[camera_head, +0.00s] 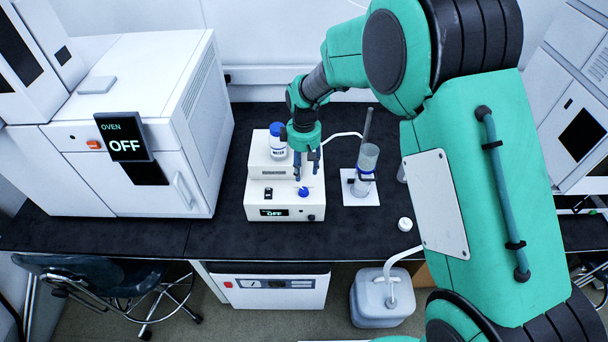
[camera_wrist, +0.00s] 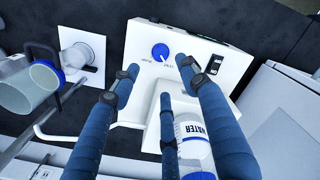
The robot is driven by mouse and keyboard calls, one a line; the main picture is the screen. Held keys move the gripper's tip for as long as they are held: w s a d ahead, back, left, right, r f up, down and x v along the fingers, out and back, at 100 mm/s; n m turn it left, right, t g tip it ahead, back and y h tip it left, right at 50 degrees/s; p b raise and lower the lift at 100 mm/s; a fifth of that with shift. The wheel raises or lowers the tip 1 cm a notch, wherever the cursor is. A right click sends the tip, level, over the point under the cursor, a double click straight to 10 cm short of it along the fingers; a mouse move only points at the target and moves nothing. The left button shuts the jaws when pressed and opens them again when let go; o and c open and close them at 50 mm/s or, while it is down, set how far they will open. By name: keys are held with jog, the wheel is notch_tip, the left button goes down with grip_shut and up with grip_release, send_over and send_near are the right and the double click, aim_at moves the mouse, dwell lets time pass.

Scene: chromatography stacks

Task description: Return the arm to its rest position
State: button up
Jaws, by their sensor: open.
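My green arm (camera_head: 460,180) reaches from the right over the black bench. My gripper (camera_head: 307,172) points down over the white box-shaped device, just above its blue knob (camera_head: 304,191). In the wrist view my gripper's blue fingers (camera_wrist: 155,75) are spread with nothing between them, and the blue knob (camera_wrist: 160,52) lies a little past the fingertips. The white device (camera_head: 256,206) shows OFF on its small display. A water bottle (camera_head: 277,143) with a blue cap stands on the raised back part of the device, close to the gripper's left side.
A glass cylinder (camera_head: 366,160) on a white base stands right of the device, with tubing nearby. A white oven (camera_head: 150,95) marked OFF fills the left. A small white cap (camera_head: 405,224) lies near the front edge. A jug (camera_head: 380,300) stands on the floor below.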

jog(key=shift+r, duration=0.4)
dwell(0.3)
jog(key=s+d+r+m+t+b, duration=0.1)
jog(key=s+d+r+m, duration=0.1)
jog(key=s+d+r, duration=0.35)
jog(key=s+d+r+m+t, duration=0.1)
jog(key=s+d+r, duration=0.1)
jog(key=r, duration=0.6)
jog(key=s+d+r+m+t+b, duration=0.1)
jog(key=s+d+r+m, duration=0.1)
jog(key=s+d+r, duration=0.35)
jog(key=s+d+r+m+t, duration=0.1)
jog(key=s+d+r+m, duration=0.2)
jog(key=s, duration=0.8)
jog(key=s+d+r+m+t+b, duration=0.1)
jog(key=s+d+r+m, duration=0.2)
jog(key=s, duration=0.8)
jog(key=shift+d+r+t, duration=0.3)
jog(key=shift+d+r, duration=0.6)
jog(key=shift+d, duration=0.05)
